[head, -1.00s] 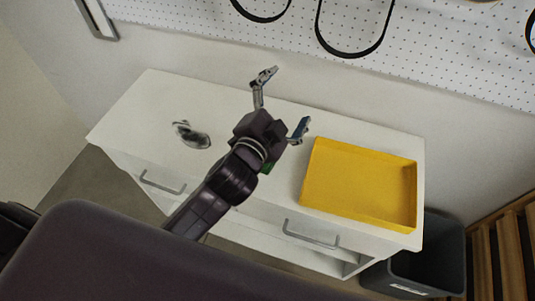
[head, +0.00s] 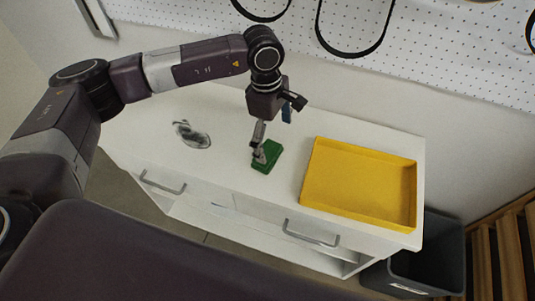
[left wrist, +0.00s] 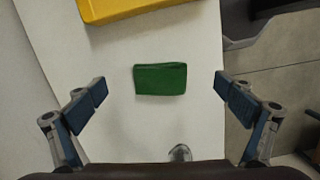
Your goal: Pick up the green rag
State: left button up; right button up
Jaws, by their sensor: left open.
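The green rag (head: 268,156) lies folded on the white cabinet top, left of the yellow tray. It also shows in the left wrist view (left wrist: 160,79) as a small green rectangle, centred between the fingers but further off. My left gripper (head: 262,150) points down over the rag, and one finger covers part of it in the head view. In the left wrist view the gripper (left wrist: 158,103) is open, with its fingers wide apart on either side and nothing between them. My right gripper is not in view.
The yellow tray (head: 340,143) sits on the right part of the white cabinet top (head: 215,110). A dark and clear small object (head: 190,134) lies to the left. A grey bin (head: 435,262) stands at the right. A pegboard wall (head: 440,50) rises behind.

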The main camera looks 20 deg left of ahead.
aim_at(268, 155)
pick_arm(q)
jog(key=a, duration=0.2)
jog(key=w+a+y, duration=0.1)
jog(key=shift+a+r, duration=0.1)
jog(key=shift+a, duration=0.3)
jog(key=shift+f+p, duration=0.55)
jog(key=shift+f, duration=0.35)
jog(key=f+p, duration=0.1)
jog(key=f, duration=0.2)
jog(key=f+p, duration=0.1)
jog(key=shift+s+d+f+p, duration=0.2)
jog(key=shift+d+p, duration=0.1)
jog(key=shift+d, duration=0.05)
jog(key=shift+f, duration=0.6)
jog(key=c, duration=1.2)
jog(key=shift+r, duration=0.1)
